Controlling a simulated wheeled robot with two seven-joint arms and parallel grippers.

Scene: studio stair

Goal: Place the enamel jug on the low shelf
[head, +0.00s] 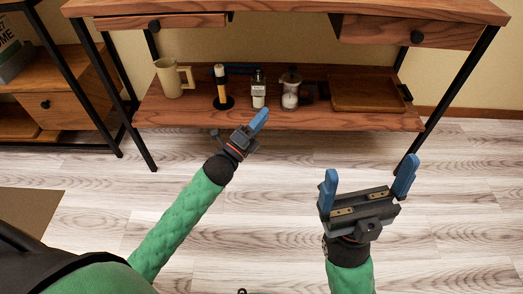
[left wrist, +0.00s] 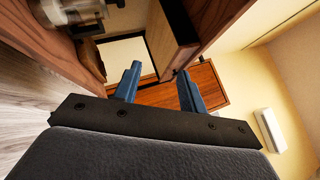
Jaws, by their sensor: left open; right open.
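A cream jug with a side handle, which I take as the enamel jug (head: 171,80), stands upright at the left end of the low shelf (head: 165,116) in the head view. My left gripper (head: 250,128) is open and empty, in front of the shelf's front edge, to the right of the jug and apart from it. In the left wrist view its two blue fingers (left wrist: 160,86) are spread with nothing between them. My right gripper (head: 368,182) is open and empty over the floor, in front of the shelf's right part.
On the low shelf stand a candle in a dark holder (head: 222,90), a small glass shaker (head: 258,90), a glass jar (head: 290,90) and a wooden tray (head: 366,94). The console top (head: 290,6) overhangs the shelf. A wooden cabinet (head: 62,103) stands at left. The floor in front is clear.

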